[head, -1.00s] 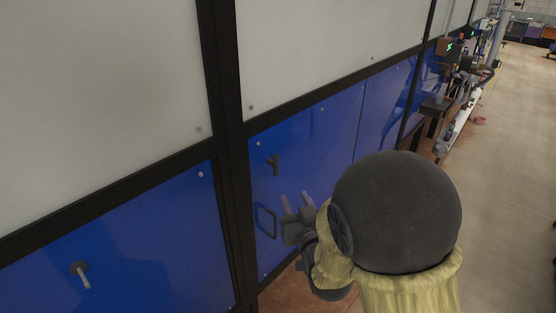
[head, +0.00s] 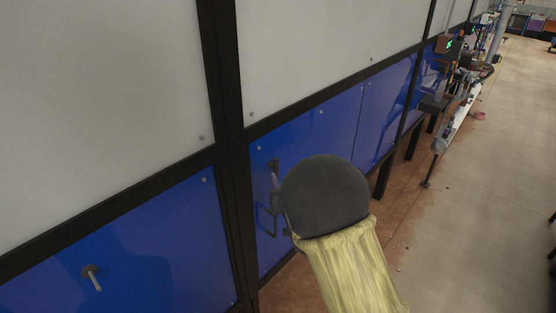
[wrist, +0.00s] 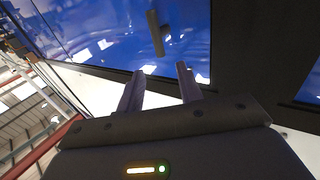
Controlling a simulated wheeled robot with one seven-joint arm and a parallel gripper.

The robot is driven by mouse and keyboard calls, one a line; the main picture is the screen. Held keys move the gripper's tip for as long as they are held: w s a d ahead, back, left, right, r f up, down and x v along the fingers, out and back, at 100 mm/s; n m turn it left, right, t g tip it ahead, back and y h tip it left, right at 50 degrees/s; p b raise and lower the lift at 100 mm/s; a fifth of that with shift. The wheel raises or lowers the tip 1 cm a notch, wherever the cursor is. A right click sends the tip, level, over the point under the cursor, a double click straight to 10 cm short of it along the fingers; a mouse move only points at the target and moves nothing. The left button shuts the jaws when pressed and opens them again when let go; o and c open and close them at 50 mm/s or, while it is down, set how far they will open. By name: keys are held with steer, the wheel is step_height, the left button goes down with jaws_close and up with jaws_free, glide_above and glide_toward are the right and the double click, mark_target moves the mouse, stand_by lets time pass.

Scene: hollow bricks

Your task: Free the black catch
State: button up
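The black catch (head: 273,164) is a small dark bar on the blue door panel (head: 311,134), near its upper left corner. It stands roughly upright in the head view, its lower part close to my gripper. In the wrist view the catch (wrist: 156,33) is a dark bar just beyond the fingertips, roughly in line with the gap between them. My gripper (wrist: 158,70) is open, with two separate fingers and nothing between them. In the head view my gripper is mostly hidden behind my dark round arm link.
A silver lever (head: 92,278) is on the left blue panel. A black frame post (head: 228,170) stands between the panels. The floor (head: 490,190) at right is open.

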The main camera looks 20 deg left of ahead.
mark_target(277, 162)
steer(key=p+x, duration=0.2)
steer(key=x, duration=0.5)
steer(key=shift+s, duration=0.1)
jaws_close()
